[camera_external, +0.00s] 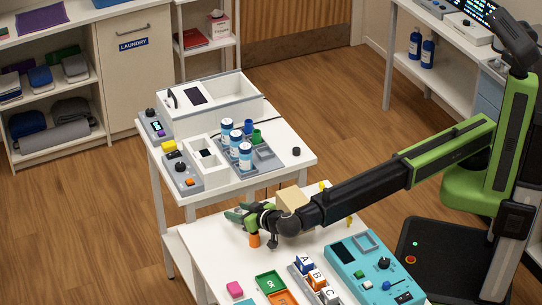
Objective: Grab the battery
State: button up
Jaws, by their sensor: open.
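No object is clearly recognisable as the battery. A small orange cylinder (254,240) stands upright on the near white table (215,262) and may be it. My gripper (240,214) is low over the far left part of this table, just above and behind the cylinder in the picture. Its green-and-black jaws are open, and I see nothing held between them. Whether the gripper touches the cylinder cannot be told. The gripper and wrist hide part of the table behind them.
A beige block (291,198) stands close behind my forearm. A second white table (290,168) holds bottles (245,157) and boxes.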

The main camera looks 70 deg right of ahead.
aim_at(238, 210)
jog(key=shift+w, duration=0.15)
grip_shut()
dwell(0.4)
notch_tip(238, 210, up, 10)
jog(key=p, duration=1)
jog(key=shift+r, duration=0.1)
